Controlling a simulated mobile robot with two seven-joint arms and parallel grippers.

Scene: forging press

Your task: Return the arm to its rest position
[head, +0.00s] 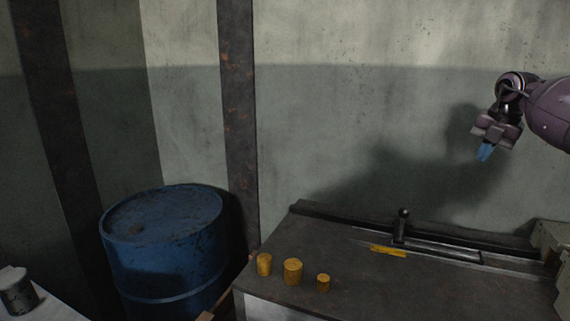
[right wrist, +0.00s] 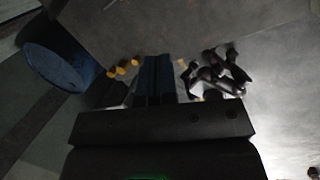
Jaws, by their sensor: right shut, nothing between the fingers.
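My right arm (head: 548,108) comes in from the right edge of the head view. My right gripper (head: 484,153) hangs from it with blue fingertips pointing down, shut and empty. It is well above the dark bench (head: 350,275), in front of the wall. In the right wrist view the blue fingers of my right gripper (right wrist: 155,75) are side by side and together, with nothing between them. My left gripper is not in the head view.
Three yellow cylinders (head: 293,271) stand on the bench's left part. A black-knobbed lever (head: 402,226) rises from a slot, with a yellow strip (head: 388,251) before it. A blue drum (head: 165,250) stands left. A dark cylinder (head: 17,291) stands at the lower left.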

